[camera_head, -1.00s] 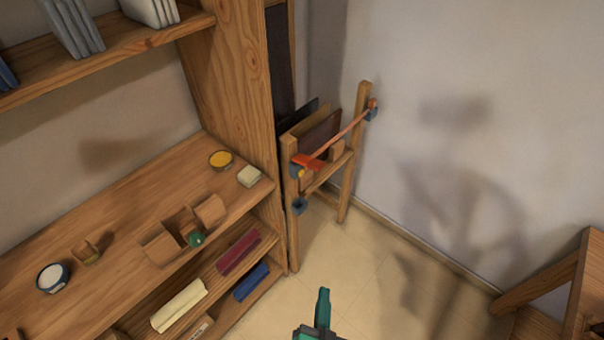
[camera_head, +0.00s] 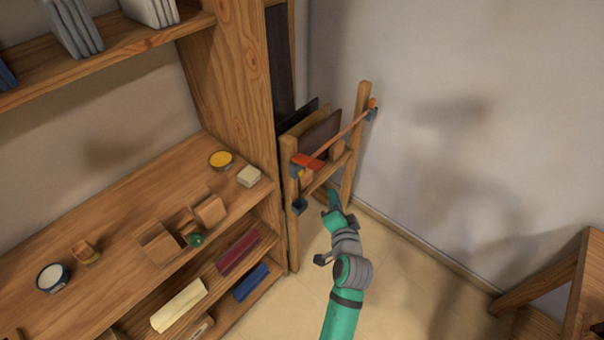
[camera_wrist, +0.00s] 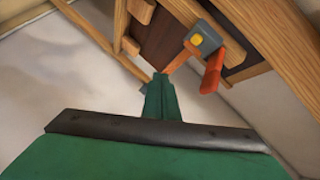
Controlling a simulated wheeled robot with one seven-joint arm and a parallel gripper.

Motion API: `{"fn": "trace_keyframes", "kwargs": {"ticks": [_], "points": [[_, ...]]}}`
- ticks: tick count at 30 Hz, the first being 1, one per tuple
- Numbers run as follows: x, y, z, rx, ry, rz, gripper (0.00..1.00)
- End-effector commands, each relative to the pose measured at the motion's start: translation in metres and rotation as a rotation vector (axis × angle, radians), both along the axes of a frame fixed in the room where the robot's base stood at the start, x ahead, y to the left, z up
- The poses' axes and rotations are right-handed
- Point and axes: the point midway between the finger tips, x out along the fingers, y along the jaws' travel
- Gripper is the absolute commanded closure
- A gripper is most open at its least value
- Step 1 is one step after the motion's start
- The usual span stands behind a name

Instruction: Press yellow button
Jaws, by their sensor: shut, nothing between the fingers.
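The yellow button (camera_wrist: 196,41) is a small round disc on a blue-grey block (camera_wrist: 206,33) in the wrist view. In the head view the yellow button (camera_head: 300,174) shows as a tiny spot on the left front post of the wooden rack. My gripper (camera_head: 333,197) is on the floor side of the rack, to the right of and below the button in the head view. In the wrist view my gripper (camera_wrist: 160,82) shows as a closed green tip with nothing held. It is apart from the button, which lies above and to the right of it.
An orange handle (camera_wrist: 212,68) sticks out beside the block. A thin orange bar (camera_head: 345,136) runs along the rack (camera_head: 361,110) to its back post. Dark boards (camera_head: 320,133) stand in the rack. A wooden shelf (camera_head: 110,215) with small items is at left. Open floor (camera_head: 405,290) lies at right.

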Motion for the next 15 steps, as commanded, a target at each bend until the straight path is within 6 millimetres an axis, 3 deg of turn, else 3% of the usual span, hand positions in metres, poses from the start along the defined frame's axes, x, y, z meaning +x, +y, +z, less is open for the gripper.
{"fn": "trace_keyframes", "kwargs": {"ticks": [15], "points": [[0.007, 0.010, 0.000, 0.000, 0.000, 0.001, 1.00]]}}
